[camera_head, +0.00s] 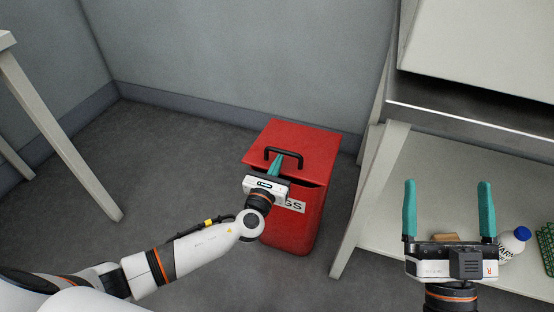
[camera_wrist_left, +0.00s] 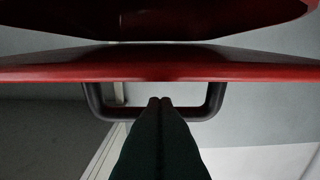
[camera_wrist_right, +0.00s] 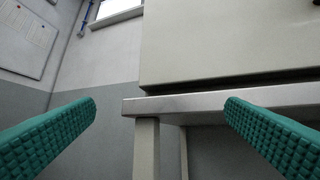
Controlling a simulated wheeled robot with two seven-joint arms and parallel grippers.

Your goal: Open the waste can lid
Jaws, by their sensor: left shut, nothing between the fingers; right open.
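The red waste can (camera_head: 290,230) stands on the floor at the centre of the head view. Its red lid (camera_head: 313,140) has a black handle (camera_head: 284,151); a dark gap shows under the lid's front edge. My left gripper (camera_head: 278,160) is shut and empty, its fingertips at the handle. In the left wrist view the fingertips (camera_wrist_left: 160,100) overlap the handle bar (camera_wrist_left: 214,103), near the lid edge (camera_wrist_left: 240,70); I cannot tell whether they touch it. My right gripper (camera_head: 447,185) is open and empty, away from the can at right.
A metal-topped table with a lower shelf (camera_head: 390,225) stands right of the can. A white bottle with a blue cap (camera_head: 512,242) and a green object (camera_head: 547,245) are there. Another table (camera_head: 50,120) stands at left. Grey walls are behind the can; floor to its left is clear.

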